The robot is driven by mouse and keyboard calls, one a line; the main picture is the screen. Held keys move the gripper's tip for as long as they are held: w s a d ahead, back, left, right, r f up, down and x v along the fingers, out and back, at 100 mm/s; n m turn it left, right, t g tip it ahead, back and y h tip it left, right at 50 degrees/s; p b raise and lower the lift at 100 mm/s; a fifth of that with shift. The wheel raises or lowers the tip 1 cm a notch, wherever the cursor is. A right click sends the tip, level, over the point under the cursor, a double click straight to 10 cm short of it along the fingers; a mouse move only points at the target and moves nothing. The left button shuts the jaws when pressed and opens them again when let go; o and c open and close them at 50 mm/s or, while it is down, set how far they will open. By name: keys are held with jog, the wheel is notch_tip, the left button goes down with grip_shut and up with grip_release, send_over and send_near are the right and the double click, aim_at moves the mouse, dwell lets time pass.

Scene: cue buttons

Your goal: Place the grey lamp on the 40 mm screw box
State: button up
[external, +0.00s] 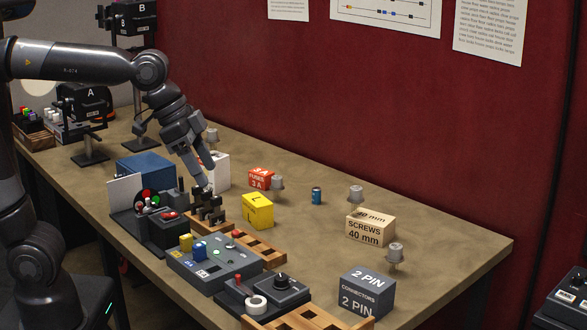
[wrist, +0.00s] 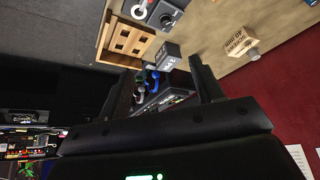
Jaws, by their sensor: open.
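The 40 mm screw box (external: 369,229) is light wood with dark lettering and stands on the right part of the table; it also shows in the wrist view (wrist: 238,43). Several similar grey lamp-like pieces stand about: one behind the screw box (external: 355,194), one in front of it to the right (external: 395,252), one by the red fuse box (external: 277,183) and one at the back (external: 212,136). I cannot tell which one the task means. My gripper (external: 205,185) is open and empty, over the dark peg rack and far left of the screw box.
The dark peg rack (external: 208,208) stands below my gripper. A yellow box (external: 258,211), a red fuse box (external: 260,178), a small blue can (external: 317,196) and a grey connector box (external: 367,292) stand on the table. Control panels (external: 215,265) line the front edge. The right table end is clear.

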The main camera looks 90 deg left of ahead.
jog(key=s+d+f, duration=0.2)
jog(key=s+f, duration=0.2)
jog(key=s, duration=0.3)
jog(key=s+d+f, duration=0.3)
jog(key=s, duration=0.4)
jog(key=shift+s+f, duration=0.15)
jog(key=shift+f, duration=0.25)
